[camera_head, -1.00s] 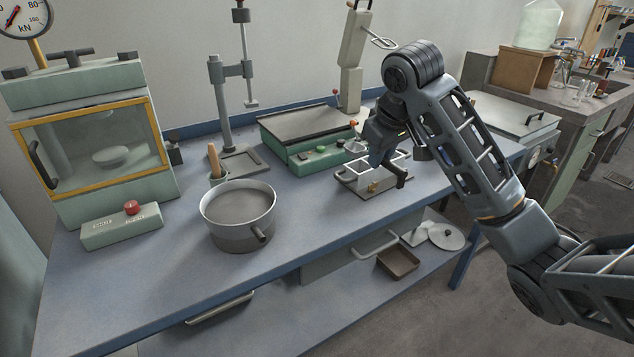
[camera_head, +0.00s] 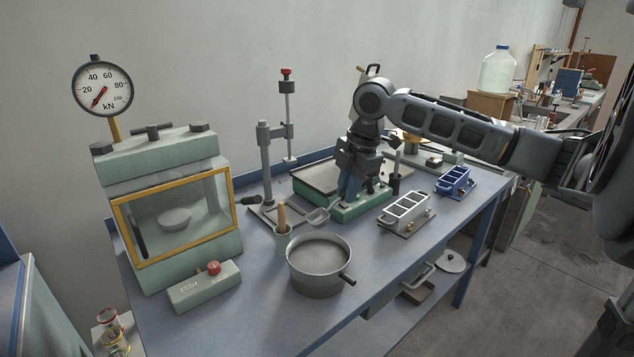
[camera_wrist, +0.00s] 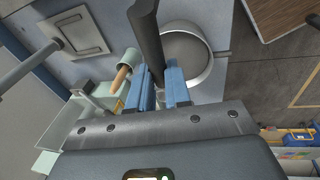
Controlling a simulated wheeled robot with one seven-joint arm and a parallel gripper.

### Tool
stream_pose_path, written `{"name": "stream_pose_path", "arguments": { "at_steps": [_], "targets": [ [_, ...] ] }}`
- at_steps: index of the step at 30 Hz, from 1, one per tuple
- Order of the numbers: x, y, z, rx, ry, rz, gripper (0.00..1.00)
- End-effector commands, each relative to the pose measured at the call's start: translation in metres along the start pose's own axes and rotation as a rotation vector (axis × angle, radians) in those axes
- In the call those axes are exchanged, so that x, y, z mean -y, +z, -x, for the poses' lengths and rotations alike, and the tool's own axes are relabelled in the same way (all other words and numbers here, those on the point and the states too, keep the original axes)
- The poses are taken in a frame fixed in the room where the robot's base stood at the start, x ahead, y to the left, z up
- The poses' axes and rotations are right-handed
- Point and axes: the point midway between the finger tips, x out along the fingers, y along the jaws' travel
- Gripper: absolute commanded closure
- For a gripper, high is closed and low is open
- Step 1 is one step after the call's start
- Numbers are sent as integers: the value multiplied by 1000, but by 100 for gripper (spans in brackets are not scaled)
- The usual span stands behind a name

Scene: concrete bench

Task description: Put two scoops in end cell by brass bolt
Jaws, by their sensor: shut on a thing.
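My gripper (camera_head: 348,194) is shut on the dark handle of a scoop (camera_wrist: 146,35). The scoop's small grey bowl (camera_head: 318,217) hangs just above and behind the pan; I cannot tell whether it holds anything. The round pan (camera_head: 320,284), with a grey mix inside, stands near the bench's front and also shows in the wrist view (camera_wrist: 207,68). A grey mould (camera_head: 405,222) with a row of pale cells stands to the right of my gripper. A small brass bolt seems to show at its right end. What the cells hold is not clear.
A blue mould (camera_head: 455,183) stands farther right. A green cup with a wooden handle (camera_head: 282,240) is left of the pan. A metal stand (camera_head: 266,165) and a green device (camera_head: 362,206) are behind. A press with a glass front (camera_head: 175,215) fills the left.

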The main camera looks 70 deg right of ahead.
Motion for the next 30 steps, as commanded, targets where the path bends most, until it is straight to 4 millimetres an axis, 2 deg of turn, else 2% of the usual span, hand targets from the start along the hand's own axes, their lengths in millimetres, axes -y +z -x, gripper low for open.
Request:
{"name": "stream_pose_path", "arguments": {
  "at_steps": [1, 5, 21, 30],
  "targets": [
    [4, 6, 4, 6, -3, 14, 100],
    [10, 9, 1, 23, -6, 43, 100],
    [16, -21, -41, 465, -27, 131, 100],
    [22, -18, -74, 484, -31, 127, 100]
  ]
}}
